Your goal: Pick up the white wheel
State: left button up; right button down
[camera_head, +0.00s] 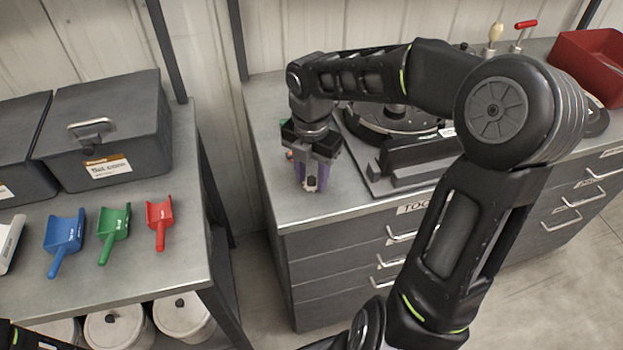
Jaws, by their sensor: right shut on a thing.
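My right gripper (312,182) points down over the front left corner of the drawer cabinet's top. It is shut, with purple parts showing at its fingers and a small pale thing (311,185) low between them. The pale thing is mostly hidden by the fingers, so I cannot tell whether it is the white wheel, or whether it touches the cabinet top. No other white wheel shows clearly. My left gripper is not in view; only a dark bit of my body shows at the bottom left corner.
A black round device (390,122) on a dark base stands right of the gripper, partly behind my right arm. A red bin (590,62) is at the back right. The left bench (130,270) holds blue, green and red scoops and grey boxes. A gap separates bench and cabinet.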

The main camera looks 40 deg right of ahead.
aim_at(311, 179)
jog(key=shift+r, duration=0.15)
notch_tip(311, 179, up, 10)
dwell(0.3)
dwell(0.6)
